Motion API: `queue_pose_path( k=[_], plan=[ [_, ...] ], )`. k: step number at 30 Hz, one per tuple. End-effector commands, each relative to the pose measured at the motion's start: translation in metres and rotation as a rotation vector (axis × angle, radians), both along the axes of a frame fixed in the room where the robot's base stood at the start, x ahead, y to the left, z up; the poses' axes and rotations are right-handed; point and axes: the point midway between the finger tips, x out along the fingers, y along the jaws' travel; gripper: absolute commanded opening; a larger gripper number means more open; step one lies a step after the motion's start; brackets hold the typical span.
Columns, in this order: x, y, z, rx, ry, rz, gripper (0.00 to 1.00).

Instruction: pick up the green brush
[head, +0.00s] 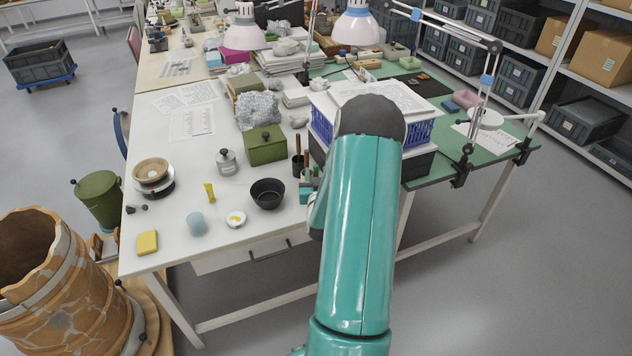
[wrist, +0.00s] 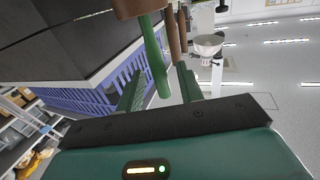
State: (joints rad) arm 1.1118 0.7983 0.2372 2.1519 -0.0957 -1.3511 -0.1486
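The green brush (wrist: 154,58) shows in the wrist view as a slim green handle reaching between the two dark green fingers of my gripper (wrist: 160,72). A gap shows on both sides of the handle, so the fingers are open around it and not closed on it. The handle's far end meets a brown part at the top of the view; I cannot tell what that part belongs to. In the head view my gripper (head: 311,176) is small, beside a dark cup (head: 298,168) with brown-handled tools, and my arm partly hides it. I cannot make out the brush clearly there.
A blue crate (head: 322,127) topped with white sheets stands close by; its slatted side also shows in the wrist view (wrist: 95,98). A black bowl (head: 267,194) and a green box (head: 265,146) are to the left.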

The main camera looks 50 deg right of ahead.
Motion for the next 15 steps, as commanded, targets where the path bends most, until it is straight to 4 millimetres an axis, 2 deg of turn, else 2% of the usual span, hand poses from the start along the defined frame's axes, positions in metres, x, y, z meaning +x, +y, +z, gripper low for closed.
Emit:
queue_pose_path(
  k=[3,10,11,15],
  plan=[
    [0.0079,-0.008,-0.0004,0.001,-0.001,0.001,0.37],
    [0.009,-0.0092,-0.0002,0.001,0.001,0.001,0.37],
    [0.009,-0.0092,-0.0002,0.001,0.001,0.001,0.33],
    [0.0089,-0.0091,-0.0002,0.001,0.001,0.001,0.05]
  ],
)
